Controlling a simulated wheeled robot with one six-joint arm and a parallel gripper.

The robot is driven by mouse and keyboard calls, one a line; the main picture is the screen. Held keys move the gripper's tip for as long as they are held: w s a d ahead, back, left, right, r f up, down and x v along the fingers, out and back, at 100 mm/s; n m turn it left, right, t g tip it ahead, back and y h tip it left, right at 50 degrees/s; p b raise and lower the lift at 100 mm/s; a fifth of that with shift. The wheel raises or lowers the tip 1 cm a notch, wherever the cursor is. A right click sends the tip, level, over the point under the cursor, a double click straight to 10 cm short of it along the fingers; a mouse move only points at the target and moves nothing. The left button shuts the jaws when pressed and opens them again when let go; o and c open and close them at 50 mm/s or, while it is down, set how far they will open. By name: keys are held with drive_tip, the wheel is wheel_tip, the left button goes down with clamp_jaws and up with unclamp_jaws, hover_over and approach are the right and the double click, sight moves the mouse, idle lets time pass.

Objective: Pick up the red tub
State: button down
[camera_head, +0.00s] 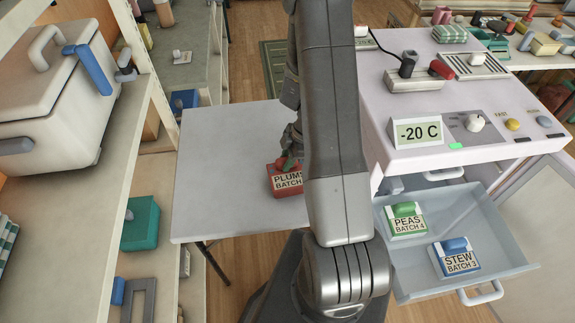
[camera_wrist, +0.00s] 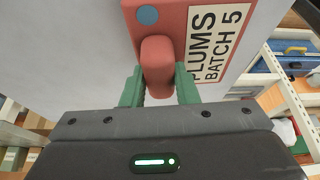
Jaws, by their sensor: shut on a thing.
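The red tub (camera_head: 287,181) is on the grey folding table, close to its right side, with a label reading "PLUMS BATCH 5". My arm hides its right part in the head view. In the wrist view the red tub (camera_wrist: 180,20) fills the top middle, with its red handle standing toward me. My gripper (camera_wrist: 159,90) has its green fingers shut on that handle, one on each side. I cannot tell whether the tub touches the table or hangs just above it.
The grey table (camera_head: 220,150) is otherwise bare. At right, a white freezer (camera_head: 440,110) reading "-20 C" has an open drawer (camera_head: 510,262) holding a green peas tub (camera_head: 406,221) and a blue stew tub (camera_head: 455,258). Shelves (camera_head: 110,190) with a large white cooler (camera_head: 55,100) stand at left.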

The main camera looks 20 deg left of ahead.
drive_tip(key=shift+r+b, duration=0.9)
drive_tip(key=shift+r, duration=4.05)
